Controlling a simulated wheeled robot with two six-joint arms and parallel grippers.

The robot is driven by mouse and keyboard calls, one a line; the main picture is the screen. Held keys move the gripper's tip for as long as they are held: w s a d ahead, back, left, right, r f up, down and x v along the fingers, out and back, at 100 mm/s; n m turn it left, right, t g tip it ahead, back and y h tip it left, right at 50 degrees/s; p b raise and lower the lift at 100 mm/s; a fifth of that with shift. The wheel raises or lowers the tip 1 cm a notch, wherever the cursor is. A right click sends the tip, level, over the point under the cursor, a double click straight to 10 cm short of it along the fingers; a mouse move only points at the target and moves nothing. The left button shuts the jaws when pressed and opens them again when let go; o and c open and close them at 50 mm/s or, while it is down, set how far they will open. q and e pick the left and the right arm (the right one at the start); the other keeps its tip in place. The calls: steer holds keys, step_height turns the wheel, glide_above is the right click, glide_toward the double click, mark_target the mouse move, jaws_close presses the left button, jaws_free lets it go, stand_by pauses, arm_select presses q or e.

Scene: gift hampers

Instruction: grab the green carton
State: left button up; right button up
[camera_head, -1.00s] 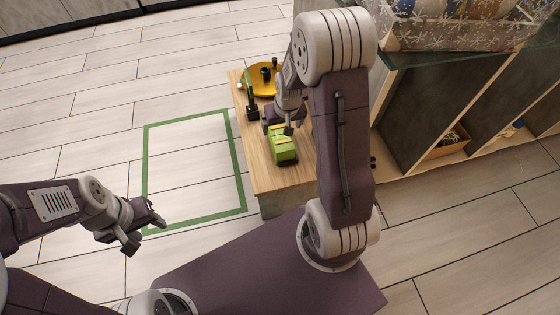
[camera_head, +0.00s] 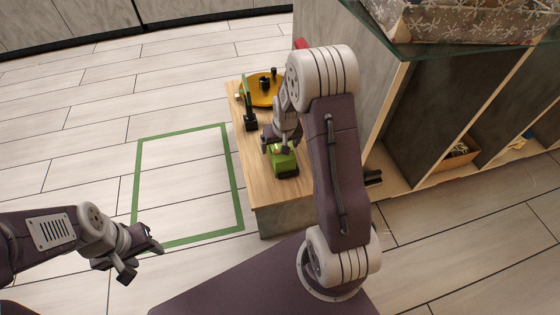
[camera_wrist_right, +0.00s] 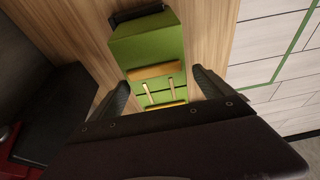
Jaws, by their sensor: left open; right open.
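The green carton (camera_head: 284,162) stands on a low wooden table (camera_head: 262,190) in the head view. It also shows in the right wrist view as a green box (camera_wrist_right: 148,47) with yellow strips and a dark end. My right gripper (camera_head: 279,148) is open over the carton's far end. In the right wrist view its fingers (camera_wrist_right: 165,90) lie on either side of the carton's nearer part; I cannot tell if they touch it. My left gripper (camera_head: 140,262) is open and empty, low at the left, away from the table.
A round yellow tray (camera_head: 259,92) with dark items is at the table's far end. A dark and green upright tool (camera_head: 249,110) stands beside it. A shelf unit (camera_head: 430,110) is close on the right. A green outlined square (camera_head: 240,205) marks bare floor at left.

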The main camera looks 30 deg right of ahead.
steer(key=shift+w+f, duration=0.1)
steer(key=shift+f, duration=0.15)
steer(key=shift+c, duration=0.9)
jaws_close()
arm_select(q)
steer(key=shift+f, duration=0.15)
steer(key=shift+p, duration=0.3)
arm_select(e)
steer(key=shift+r, duration=0.15)
step_height(320, 180, up, 3)
steer(key=p, duration=0.2)
steer(key=shift+p, duration=0.3)
steer(key=shift+r+p, duration=0.35)
steer(key=shift+r, duration=0.05)
arm_select(q)
step_height(320, 180, up, 6)
steer(key=p, duration=0.3)
steer(key=shift+r, duration=0.2)
arm_select(e)
steer(key=w+a, duration=0.4)
steer(key=a, duration=1.3)
steer(key=shift+a+f, duration=0.25)
